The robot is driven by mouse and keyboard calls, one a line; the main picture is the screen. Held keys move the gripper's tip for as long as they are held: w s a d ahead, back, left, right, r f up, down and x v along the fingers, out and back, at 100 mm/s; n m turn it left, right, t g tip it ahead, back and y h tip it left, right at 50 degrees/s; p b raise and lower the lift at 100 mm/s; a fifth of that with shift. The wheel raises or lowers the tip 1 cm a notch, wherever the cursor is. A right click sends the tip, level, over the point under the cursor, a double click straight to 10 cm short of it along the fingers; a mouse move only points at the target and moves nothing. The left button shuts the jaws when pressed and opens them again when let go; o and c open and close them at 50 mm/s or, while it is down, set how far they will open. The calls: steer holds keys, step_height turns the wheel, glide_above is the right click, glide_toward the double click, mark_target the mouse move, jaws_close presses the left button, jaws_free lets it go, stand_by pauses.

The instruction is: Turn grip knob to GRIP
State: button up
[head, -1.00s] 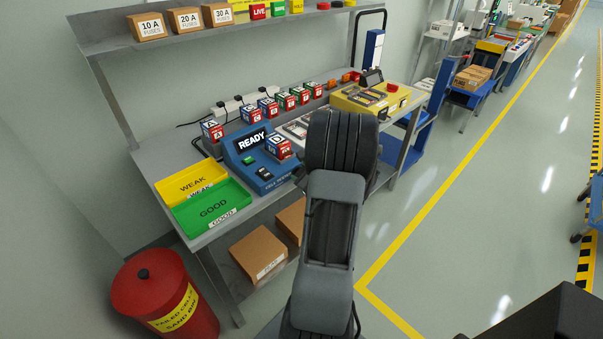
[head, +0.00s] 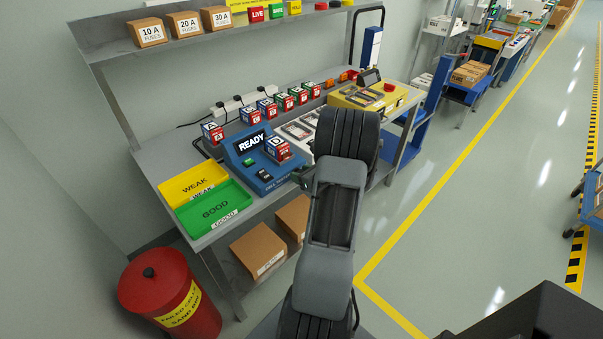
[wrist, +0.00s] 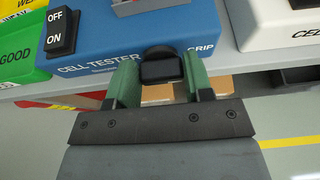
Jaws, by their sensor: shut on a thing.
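The blue cell tester (head: 240,158) stands on the bench with a lit READY display (head: 251,142) and a cell marked D (head: 277,149) in it. In the wrist view its black knob (wrist: 161,66) is on the front edge, with the word GRIP (wrist: 201,48) printed to its right. My gripper (wrist: 160,76) has its green fingers on either side of the knob, shut on it. Any marking left of the knob is hidden or unreadable, and I cannot tell where the knob points. In the head view my arm hides most of the gripper.
An OFF/ON rocker switch (wrist: 61,30) is on the tester, left of the knob. The green GOOD tray (head: 215,207) and yellow WEAK tray (head: 193,184) lie left of the tester. Several cells stand behind it. A red bin (head: 165,290) is on the floor at lower left.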

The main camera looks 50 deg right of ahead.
stand_by(0.3)
steer(key=o, duration=0.9)
steer(key=v, duration=1.4)
steer(key=shift+d, duration=0.1)
